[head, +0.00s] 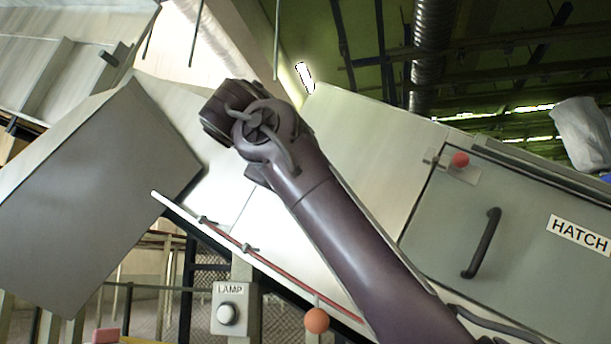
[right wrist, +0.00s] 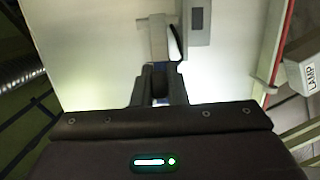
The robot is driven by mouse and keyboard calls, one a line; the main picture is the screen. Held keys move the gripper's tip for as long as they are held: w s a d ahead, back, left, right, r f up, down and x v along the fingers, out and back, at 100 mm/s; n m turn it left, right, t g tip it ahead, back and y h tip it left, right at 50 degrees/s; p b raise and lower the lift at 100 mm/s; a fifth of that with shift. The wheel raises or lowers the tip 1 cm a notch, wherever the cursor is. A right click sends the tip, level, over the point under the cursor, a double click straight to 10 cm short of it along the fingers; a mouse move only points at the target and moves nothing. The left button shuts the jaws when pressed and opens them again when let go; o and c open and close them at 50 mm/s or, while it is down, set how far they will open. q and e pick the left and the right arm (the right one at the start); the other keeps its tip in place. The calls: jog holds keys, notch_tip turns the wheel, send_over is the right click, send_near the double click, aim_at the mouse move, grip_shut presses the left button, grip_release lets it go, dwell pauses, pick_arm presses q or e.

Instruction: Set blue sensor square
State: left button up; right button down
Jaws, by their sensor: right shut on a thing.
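My right arm reaches up from the lower right in the head view, and its wrist hides the fingers there. In the right wrist view, my right gripper (right wrist: 160,76) is shut on a small dark part with blue edges, which I take to be the blue sensor (right wrist: 161,101). The jaws hide most of it, and I cannot tell whether it sits square. My left gripper is not in view.
A pale sloping panel (head: 370,135) lies behind my arm. A grey hatch door (head: 525,240) with a dark handle (head: 482,243) stands at right.

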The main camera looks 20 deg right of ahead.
jog(key=shift+r, duration=0.1)
dwell(0.3)
jog(key=c, duration=1.4)
grip_release()
jog(key=shift+w, duration=0.1)
jog(key=shift+c, duration=0.2)
